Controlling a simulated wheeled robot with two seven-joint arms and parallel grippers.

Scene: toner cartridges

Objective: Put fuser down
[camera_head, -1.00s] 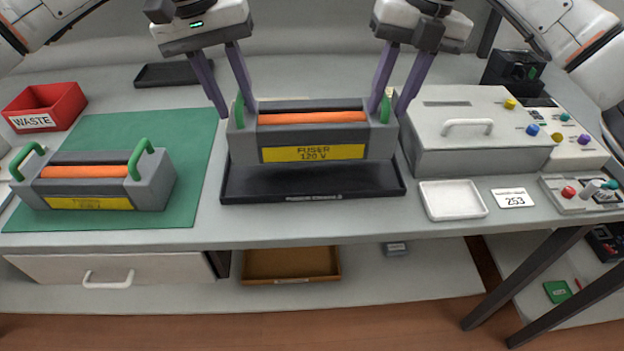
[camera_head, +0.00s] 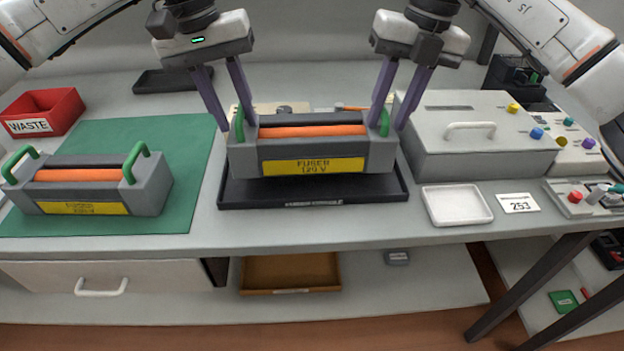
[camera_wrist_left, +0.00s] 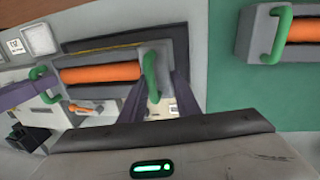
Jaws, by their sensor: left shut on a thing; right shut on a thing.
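The fuser (camera_head: 313,155) is a grey block with an orange roller, a yellow "FUSER 120 V" label and a green handle at each end. It is over the black tray (camera_head: 312,198); whether its base touches the tray is hard to tell. My left gripper (camera_head: 235,120) is shut on its left green handle, which shows between the fingers in the left wrist view (camera_wrist_left: 153,76). My right gripper (camera_head: 391,118) is shut on its right green handle. A second, similar fuser (camera_head: 90,185) lies on the green mat (camera_head: 190,150) at the left.
A red WASTE bin (camera_head: 42,112) stands at the far left. A grey lidded box (camera_head: 478,135) stands close to the right of the fuser. A white dish (camera_head: 456,205) and a "253" card (camera_head: 518,203) lie in front of it. A dark tray (camera_head: 172,80) is at the back.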

